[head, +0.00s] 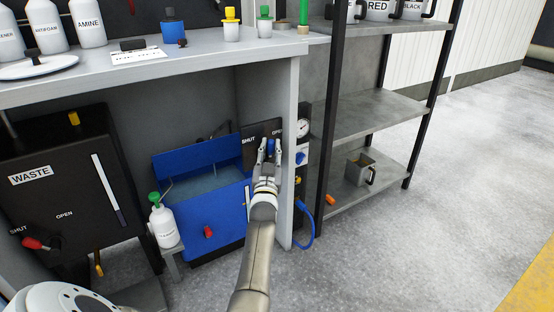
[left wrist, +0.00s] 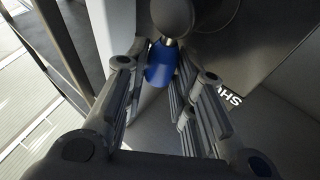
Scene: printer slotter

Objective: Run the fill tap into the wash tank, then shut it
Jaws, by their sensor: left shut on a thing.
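The fill tap has a blue handle (head: 270,146) on a dark plate (head: 258,130) marked SHUT at left and OPEN at right. My left gripper (head: 269,154) is shut on this handle; the fingers partly hide it. In the left wrist view the blue handle (left wrist: 160,66) lies between the fingers (left wrist: 163,80), with part of the SHUT lettering at right. The handle's exact turn is hard to read. The blue wash tank (head: 217,218) stands open below and left of the tap, with a red knob (head: 208,231) on its front. Its water level is unclear. My right gripper is out of view.
A black WASTE unit (head: 62,150) with a red handle (head: 33,243) stands left. A white bottle with a green cap (head: 164,226) stands on a small stand before the tank. The bench (head: 200,54) overhangs; its side panel (head: 288,170) and the shelf rack (head: 380,112) are right.

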